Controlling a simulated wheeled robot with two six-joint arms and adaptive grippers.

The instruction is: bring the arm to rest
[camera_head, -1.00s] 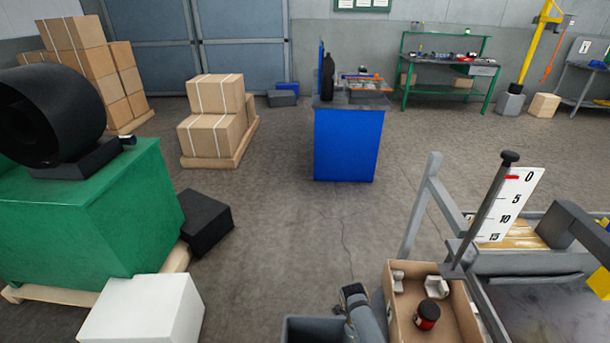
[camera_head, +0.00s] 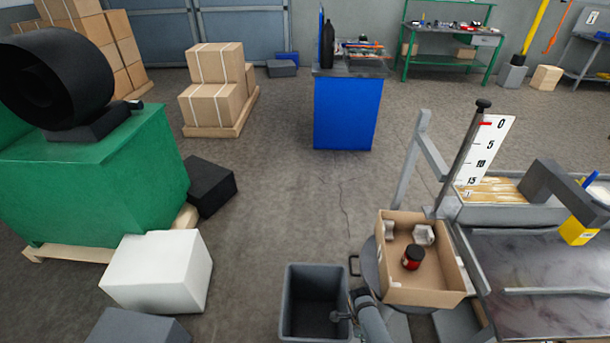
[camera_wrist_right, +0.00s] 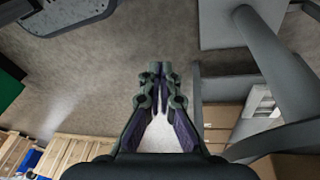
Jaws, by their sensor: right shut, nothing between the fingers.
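My right gripper (camera_wrist_right: 160,72) shows in the right wrist view, its dark fingers together with nothing between them. Bare concrete floor lies beyond its fingertips. In the head view a grey link of an arm of mine comes in at the bottom, between a grey bin and an open cardboard box (camera_head: 447,292); the gripper's fingers cannot be made out there. My left gripper is in neither view.
The box holds a red-and-black jar (camera_head: 412,257) and white pieces. The open grey bin (camera_head: 287,300) stands left of my arm. A workbench (camera_head: 540,302) with a scale board (camera_head: 484,155) is at the right. A white block (camera_head: 158,270) and open floor lie left.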

